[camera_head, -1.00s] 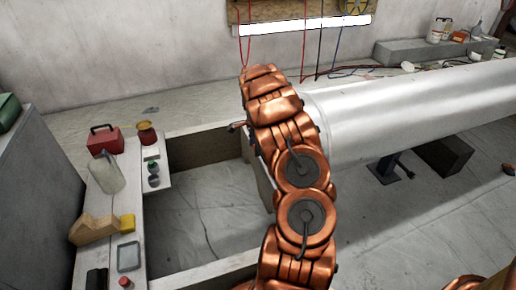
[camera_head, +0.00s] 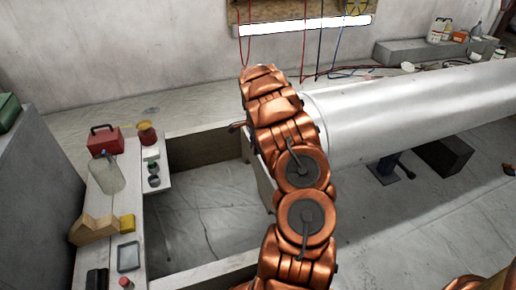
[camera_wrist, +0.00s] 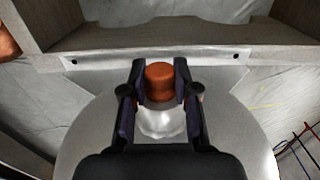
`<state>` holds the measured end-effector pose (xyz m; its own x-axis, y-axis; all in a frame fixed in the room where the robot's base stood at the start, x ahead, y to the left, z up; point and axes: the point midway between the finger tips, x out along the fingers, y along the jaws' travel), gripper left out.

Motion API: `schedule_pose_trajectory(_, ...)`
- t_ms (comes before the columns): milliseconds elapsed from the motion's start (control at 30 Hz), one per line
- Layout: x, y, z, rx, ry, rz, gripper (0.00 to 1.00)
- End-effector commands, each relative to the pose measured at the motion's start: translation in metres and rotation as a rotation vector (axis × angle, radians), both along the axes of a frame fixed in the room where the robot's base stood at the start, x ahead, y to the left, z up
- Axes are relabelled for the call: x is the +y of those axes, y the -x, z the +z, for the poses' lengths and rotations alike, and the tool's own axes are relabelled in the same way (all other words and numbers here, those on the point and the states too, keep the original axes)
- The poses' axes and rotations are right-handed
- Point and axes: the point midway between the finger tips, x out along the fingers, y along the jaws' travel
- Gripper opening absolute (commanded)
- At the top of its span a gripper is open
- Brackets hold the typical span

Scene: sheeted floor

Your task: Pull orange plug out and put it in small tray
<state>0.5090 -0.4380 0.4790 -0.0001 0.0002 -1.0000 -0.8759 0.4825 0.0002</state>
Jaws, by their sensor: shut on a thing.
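The orange plug (camera_wrist: 159,82) is a short cylinder between the two dark fingers of my gripper (camera_wrist: 160,88) in the wrist view. The gripper is shut on its sides. Behind it is the flat end of the large silver cylinder, whose body also shows in the head view (camera_head: 400,112). I cannot tell how far the plug sits in or out of the cylinder. In the head view my arm hides the plug and the gripper. A small grey tray (camera_head: 128,256) lies on the wooden bench at the lower left, and looks empty.
The bench holds a red box (camera_head: 105,140), a translucent jug (camera_head: 106,173), a wooden block (camera_head: 93,228), a yellow block (camera_head: 127,223) and a small red item (camera_head: 125,282) near the tray. A wooden frame (camera_head: 205,150) surrounds sheeted floor between bench and cylinder.

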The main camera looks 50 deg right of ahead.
Motion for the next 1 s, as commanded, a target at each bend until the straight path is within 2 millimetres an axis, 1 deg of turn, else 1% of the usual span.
schedule_pose_trajectory(33,0.0,0.0,0.0,-0.001,0.0,0.0,0.12)
schedule_pose_trajectory(133,0.0,0.0,0.0,-0.001,0.0,0.0,0.02)
schedule_pose_trajectory(167,0.0,0.0,0.0,-0.001,0.0,0.0,0.0)
schedule_pose_trajectory(467,0.001,-0.001,0.0,-0.001,0.0,0.0,0.0)
schedule_pose_trajectory(1000,0.012,-0.006,0.0,0.001,0.0,0.0,0.0)
